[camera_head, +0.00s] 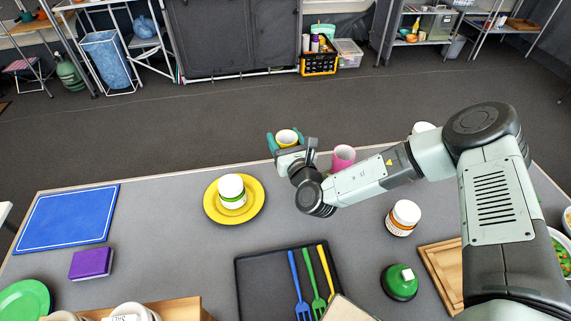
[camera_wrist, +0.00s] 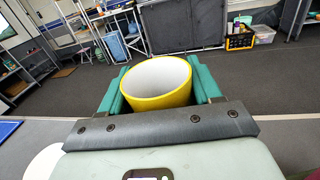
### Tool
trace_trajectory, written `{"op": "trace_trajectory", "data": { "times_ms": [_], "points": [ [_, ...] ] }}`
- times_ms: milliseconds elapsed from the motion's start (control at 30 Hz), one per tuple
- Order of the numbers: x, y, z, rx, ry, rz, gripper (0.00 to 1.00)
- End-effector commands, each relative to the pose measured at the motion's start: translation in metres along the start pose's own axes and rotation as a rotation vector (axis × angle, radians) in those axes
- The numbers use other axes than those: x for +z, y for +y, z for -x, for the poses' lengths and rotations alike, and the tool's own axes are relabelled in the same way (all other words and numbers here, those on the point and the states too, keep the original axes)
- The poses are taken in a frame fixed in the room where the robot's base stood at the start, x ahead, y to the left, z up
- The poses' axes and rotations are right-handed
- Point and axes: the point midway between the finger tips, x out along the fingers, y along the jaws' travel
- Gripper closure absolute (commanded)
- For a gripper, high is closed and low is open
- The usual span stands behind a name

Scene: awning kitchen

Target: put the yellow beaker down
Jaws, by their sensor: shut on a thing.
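The yellow beaker (camera_head: 287,137) has a white inside and is upright between the green fingers of my gripper (camera_head: 285,138). In the wrist view the yellow beaker (camera_wrist: 157,84) sits between both fingers, and my gripper (camera_wrist: 157,88) is shut on it. In the head view the beaker shows at the far edge of the grey table (camera_head: 150,215). I cannot tell how high it is or whether its base is over the table top. Its lower part is hidden by my gripper.
A yellow plate (camera_head: 212,208) bearing a white jar (camera_head: 231,188) stands left of my gripper. A pink cup (camera_head: 344,157) is close on its right. A white jar with an orange band (camera_head: 403,217) and a dark tray (camera_head: 262,285) with forks are nearer. The table's left middle is clear.

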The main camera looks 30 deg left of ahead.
Motion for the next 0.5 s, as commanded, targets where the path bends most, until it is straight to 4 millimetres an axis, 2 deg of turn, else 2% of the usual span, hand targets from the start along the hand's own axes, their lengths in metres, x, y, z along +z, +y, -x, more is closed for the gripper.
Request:
{"op": "trace_trajectory", "data": {
  "times_ms": [100,333,500],
  "points": [
    [-0.021,-0.001,0.000,0.000,0.000,0.000,0.67],
    [-0.039,-0.002,0.000,-0.001,0.000,-0.001,0.67],
    [-0.063,-0.003,0.000,-0.002,0.000,0.000,0.67]
  ]
}}
